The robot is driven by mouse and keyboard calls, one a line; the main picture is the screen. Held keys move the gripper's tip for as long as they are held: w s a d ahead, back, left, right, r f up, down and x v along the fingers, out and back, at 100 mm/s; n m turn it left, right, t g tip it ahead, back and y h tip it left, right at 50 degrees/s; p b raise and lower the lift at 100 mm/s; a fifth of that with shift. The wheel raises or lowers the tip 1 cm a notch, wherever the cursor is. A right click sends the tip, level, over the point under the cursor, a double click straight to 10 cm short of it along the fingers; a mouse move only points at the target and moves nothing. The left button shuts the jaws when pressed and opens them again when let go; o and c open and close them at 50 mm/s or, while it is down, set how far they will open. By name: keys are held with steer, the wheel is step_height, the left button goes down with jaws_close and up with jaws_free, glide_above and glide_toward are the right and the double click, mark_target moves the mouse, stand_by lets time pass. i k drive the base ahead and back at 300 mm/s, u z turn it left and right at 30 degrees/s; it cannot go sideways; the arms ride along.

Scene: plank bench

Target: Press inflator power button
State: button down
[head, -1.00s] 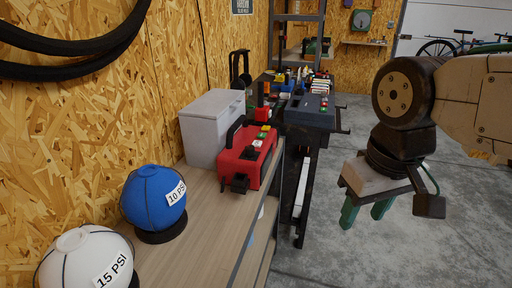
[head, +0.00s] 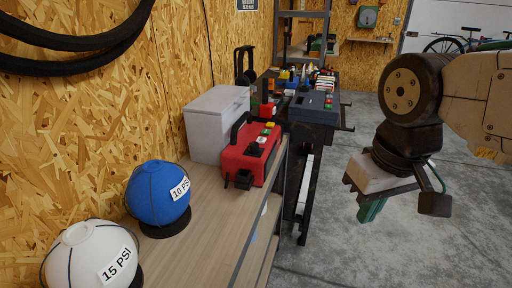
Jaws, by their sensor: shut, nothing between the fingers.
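The red inflator (head: 236,165) stands on the plank bench (head: 190,244) near its right edge. It has a black carry handle, a black nozzle-like part at the front, and small yellow, green and red buttons (head: 267,131) on top; which one is the power button I cannot tell. My gripper (head: 371,209) hangs in the air to the right of the bench, over the floor, well apart from the inflator. Its green fingers are together and empty.
A blue ball (head: 158,190) marked 10 PSI and a white ball (head: 85,258) marked 15 PSI stand on the bench in front of the inflator. A grey box (head: 212,120) is behind it. A dark cart (head: 314,112) with tools stands beyond. The floor at right is clear.

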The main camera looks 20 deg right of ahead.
mark_target(261, 140)
steer(key=k, duration=0.5)
steer(key=z, duration=1.45)
steer(key=i, duration=1.35)
steer(key=u, duration=2)
